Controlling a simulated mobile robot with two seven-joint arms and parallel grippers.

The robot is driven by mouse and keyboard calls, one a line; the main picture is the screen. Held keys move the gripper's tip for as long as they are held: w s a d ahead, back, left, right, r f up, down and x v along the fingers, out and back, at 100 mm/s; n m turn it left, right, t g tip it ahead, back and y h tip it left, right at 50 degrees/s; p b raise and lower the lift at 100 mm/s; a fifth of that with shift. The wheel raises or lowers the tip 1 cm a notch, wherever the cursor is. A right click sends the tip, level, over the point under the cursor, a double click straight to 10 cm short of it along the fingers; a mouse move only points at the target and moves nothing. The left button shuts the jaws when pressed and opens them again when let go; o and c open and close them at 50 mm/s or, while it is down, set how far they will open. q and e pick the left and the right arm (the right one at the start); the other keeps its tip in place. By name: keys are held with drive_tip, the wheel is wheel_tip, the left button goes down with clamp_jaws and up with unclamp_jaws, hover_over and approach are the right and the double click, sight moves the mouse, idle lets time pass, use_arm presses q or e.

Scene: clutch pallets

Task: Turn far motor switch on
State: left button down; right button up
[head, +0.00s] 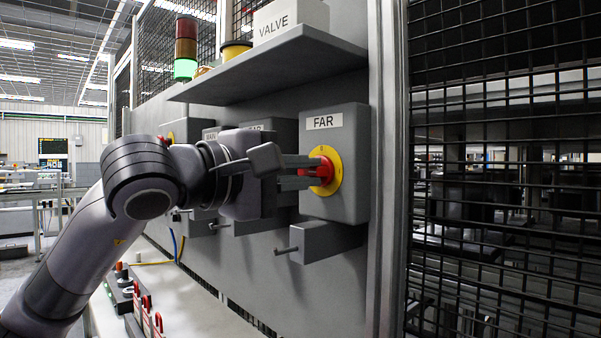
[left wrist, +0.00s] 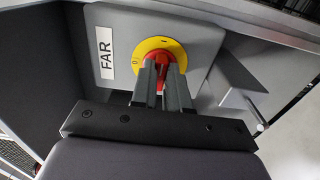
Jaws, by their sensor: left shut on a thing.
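The far motor switch is a grey box (head: 345,190) with a "FAR" label (head: 323,121) on the panel wall. Its red knob (head: 325,170) sits on a round yellow plate (head: 335,157). In the left wrist view the red knob (left wrist: 158,62) sits at the centre of the yellow plate (left wrist: 143,48), which bears a 0 mark at its left and an I mark at its upper right. My left gripper (head: 313,171) is shut on the red knob, its fingers on either side of it; they partly hide the knob. My right gripper is not in view.
A shelf (head: 270,65) with a box marked "VALVE" (head: 290,20) juts out above the switch. A lever handle (head: 286,250) sticks out below it. Other switch boxes stand to the left, partly behind my arm. Mesh fencing (head: 500,200) is at the right.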

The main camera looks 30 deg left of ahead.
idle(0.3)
use_arm(q)
drive_tip(key=c, duration=1.1)
unclamp_jaws()
drive_tip(key=shift+s, duration=0.1)
drive_tip(key=shift+s+a, duration=0.15)
drive_tip(key=shift+s, duration=0.2)
drive_tip(key=b+v, duration=0.1)
drive_tip(key=v, duration=0.5)
drive_tip(key=shift+s, duration=0.1)
